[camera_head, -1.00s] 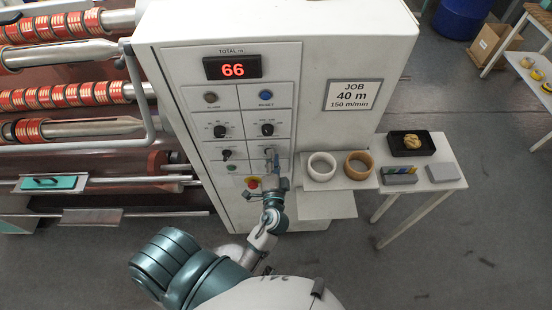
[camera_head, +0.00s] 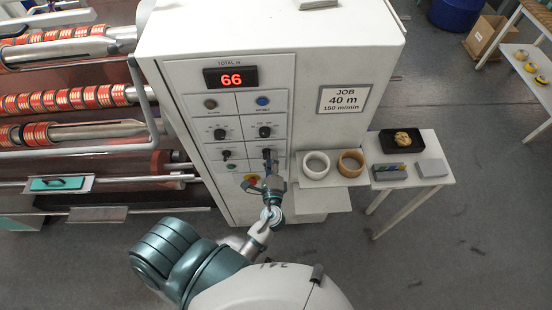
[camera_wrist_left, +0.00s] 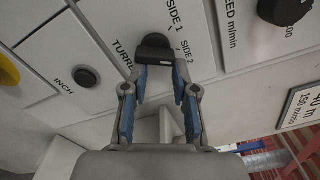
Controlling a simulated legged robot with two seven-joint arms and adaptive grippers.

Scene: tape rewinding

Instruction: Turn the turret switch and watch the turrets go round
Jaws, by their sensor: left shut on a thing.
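The turret switch is a black knob (camera_wrist_left: 155,48) in the left wrist view, beside the labels TURRET, SIDE 1 and SIDE 2. It also shows small on the machine's front panel in the head view (camera_head: 267,154). My left gripper (camera_wrist_left: 158,76) has its blue-padded fingers on both sides of the knob and is shut on it. In the head view my left gripper (camera_head: 270,178) is at the panel's lower right, partly hiding it. The turret bars with orange-red rolls (camera_head: 60,101) are at the left. My right gripper is not in view.
The display (camera_head: 231,78) reads 66. A red and yellow stop button (camera_head: 251,179) sits left of my gripper. A white roll (camera_head: 316,165) and a tan roll (camera_head: 351,162) stand on a shelf just right. A small table (camera_head: 412,187) stands further right.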

